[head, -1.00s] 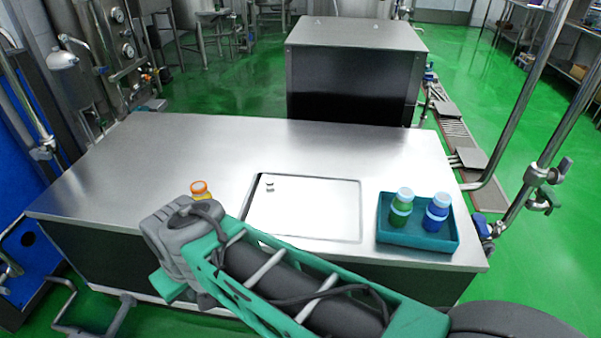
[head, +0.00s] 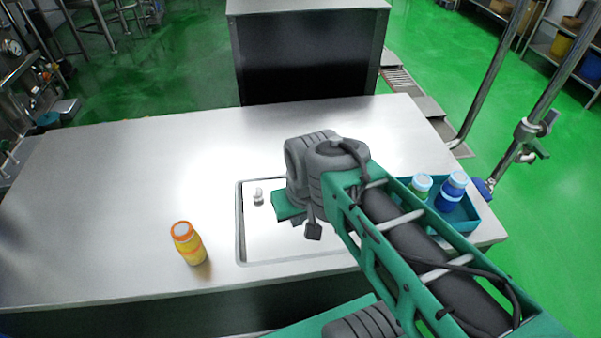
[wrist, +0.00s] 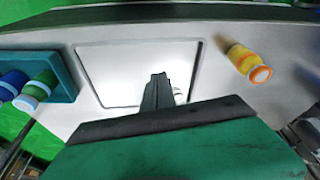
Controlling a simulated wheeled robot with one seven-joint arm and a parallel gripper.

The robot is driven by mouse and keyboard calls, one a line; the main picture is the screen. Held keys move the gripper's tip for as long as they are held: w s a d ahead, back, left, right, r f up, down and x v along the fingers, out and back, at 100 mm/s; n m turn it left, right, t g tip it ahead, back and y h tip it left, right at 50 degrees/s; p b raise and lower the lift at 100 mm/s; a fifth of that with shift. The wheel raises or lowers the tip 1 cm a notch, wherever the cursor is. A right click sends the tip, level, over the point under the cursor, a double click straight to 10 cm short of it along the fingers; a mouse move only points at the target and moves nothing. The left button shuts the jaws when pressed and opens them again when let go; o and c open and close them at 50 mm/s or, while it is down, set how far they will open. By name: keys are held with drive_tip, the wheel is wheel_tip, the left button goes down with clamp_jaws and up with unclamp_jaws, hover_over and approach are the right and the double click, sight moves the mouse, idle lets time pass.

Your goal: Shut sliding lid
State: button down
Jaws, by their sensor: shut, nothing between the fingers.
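The sliding lid (head: 282,238) is a flat pale panel in the steel worktop, with a small knob (head: 258,196) near its left end. The lid (wrist: 125,70) and part of the knob (wrist: 179,96) also show in the wrist view. A thin dark line runs along the lid's left side in the head view; I cannot tell if it is an open gap. My gripper (wrist: 159,80) is shut and empty, over the lid and beside the knob in the wrist view. Whether it touches the knob is unclear. In the head view, my arm hides the fingertips and the lid's right part.
A yellow bottle with an orange cap (head: 188,244) stands on the worktop (head: 110,200) left of the lid. A teal tray (head: 466,218) with a green bottle (head: 420,186) and a blue bottle (head: 452,192) is at the right. The worktop's left part is otherwise clear.

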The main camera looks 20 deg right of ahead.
drive_tip(key=w+d+f+m+y+b, duration=0.1)
drive_tip(key=w+f+y+b, duration=0.15)
drive_tip(key=w, duration=0.55)
drive_tip(key=w+d+f+m+y+b, duration=0.1)
drive_tip(key=w+f, duration=0.2)
drive_tip(key=w, duration=0.6)
drive_tip(key=w+d+f+m+y+b, duration=0.3)
drive_tip(key=w+d+f+y, duration=0.2)
drive_tip(key=d+f, duration=0.4)
drive_tip(key=shift+t, duration=0.3)
drive_tip(key=x, duration=0.8)
drive_tip(key=shift+w+a, duration=0.1)
drive_tip(key=shift+a, duration=0.05)
drive_tip(key=a, duration=0.1)
drive_tip(key=w+a, duration=0.1)
drive_tip(key=a, duration=0.1)
drive_tip(key=shift+w+a+f, duration=0.25)
drive_tip(key=shift+w+a, duration=0.2)
drive_tip(key=shift+a, duration=0.15)
